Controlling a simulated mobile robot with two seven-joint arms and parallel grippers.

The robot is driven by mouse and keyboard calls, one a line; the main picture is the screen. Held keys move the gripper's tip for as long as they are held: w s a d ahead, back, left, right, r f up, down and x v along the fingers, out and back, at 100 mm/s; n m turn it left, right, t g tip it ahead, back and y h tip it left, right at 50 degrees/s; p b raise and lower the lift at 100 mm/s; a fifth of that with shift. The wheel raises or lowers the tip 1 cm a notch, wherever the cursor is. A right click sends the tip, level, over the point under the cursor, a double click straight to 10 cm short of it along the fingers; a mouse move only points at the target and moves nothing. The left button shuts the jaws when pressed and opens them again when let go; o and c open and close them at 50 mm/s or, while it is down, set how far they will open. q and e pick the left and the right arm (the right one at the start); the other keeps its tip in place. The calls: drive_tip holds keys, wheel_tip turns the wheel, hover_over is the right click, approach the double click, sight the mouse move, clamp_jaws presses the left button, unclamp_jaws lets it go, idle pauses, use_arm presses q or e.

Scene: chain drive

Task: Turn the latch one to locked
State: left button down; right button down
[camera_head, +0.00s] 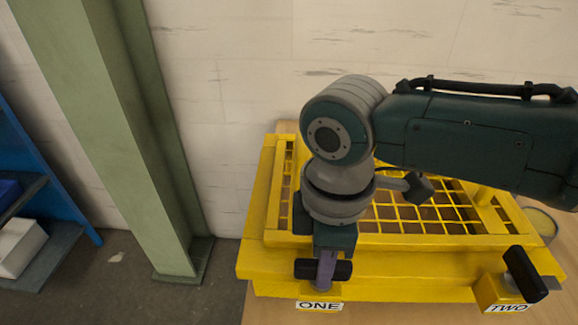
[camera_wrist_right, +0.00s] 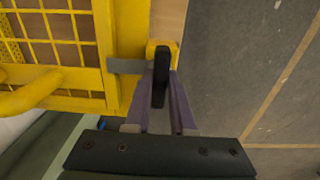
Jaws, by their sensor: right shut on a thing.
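Latch one has a black handle (camera_head: 342,270) at the front left of the yellow guard (camera_head: 420,268), above the label ONE (camera_head: 319,305). The handle lies roughly crosswise, left to right, in the head view. My right gripper (camera_head: 326,270) reaches down from above and is shut on this handle, hiding its middle. In the right wrist view the black handle (camera_wrist_right: 160,72) sits between the purple fingers of my right gripper (camera_wrist_right: 165,100), in front of a yellow block (camera_wrist_right: 172,46) and beside a grey bar (camera_wrist_right: 126,66). My left gripper is not in view.
Latch two (camera_head: 524,274), with a black handle slanting toward the front, stands at the front right above the label TWO (camera_head: 508,307). A green post (camera_head: 120,130) rises left of the guard. A blue shelf (camera_head: 40,170) stands at far left. Bare floor lies between.

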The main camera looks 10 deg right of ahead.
idle(0.4)
drive_tip(key=c, duration=0.8)
unclamp_jaws()
drive_tip(key=shift+o, duration=0.2)
wheel_tip(320, 180, up, 10)
drive_tip(key=shift+p, duration=0.65)
